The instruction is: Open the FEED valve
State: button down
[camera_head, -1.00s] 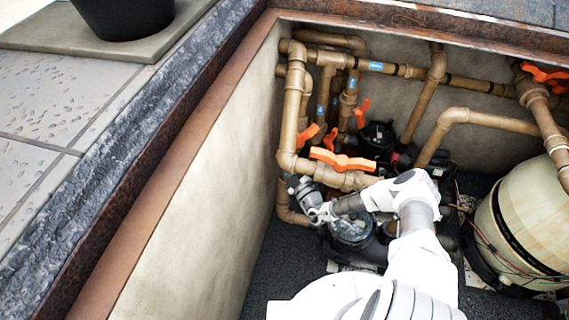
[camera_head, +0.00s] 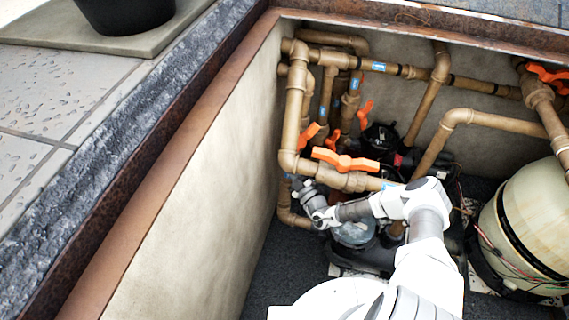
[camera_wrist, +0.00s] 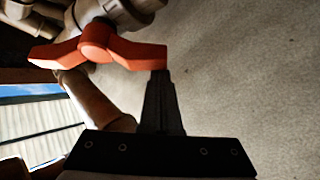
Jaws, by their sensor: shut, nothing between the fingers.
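An orange valve handle (camera_head: 345,160) sits on the tan pipe in the near left part of the pit, lying crosswise in the head view. My gripper (camera_head: 296,185) is low and left of this handle, close to the pit's left wall and partly hidden by pipe. In the wrist view, an orange handle (camera_wrist: 97,42) spans the upper left. My gripper's fingers (camera_wrist: 160,75) are shut and empty, with the tips at the handle's right end. I cannot tell whether they touch. No label reading FEED is legible.
Other orange handles (camera_head: 309,134) (camera_head: 364,112) sit on pipes behind. A black pump with a clear lid (camera_head: 354,232) stands below my arm. A cream tank (camera_head: 520,215) stands at right. The pit's left wall (camera_head: 200,200) is bare and close to my gripper.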

jog(key=d+f+n+b, duration=0.1)
jog(key=d+f+n+g+b, duration=0.1)
jog(key=d+b, duration=0.1)
jog(key=shift+d, duration=0.2)
dwell(0.3)
jog(key=shift+d, duration=0.2)
dwell(0.4)
jog(key=p+v, duration=0.3)
jog(key=v, duration=1.4)
jog(key=shift+s, duration=0.2)
jog(key=shift+s, duration=0.1)
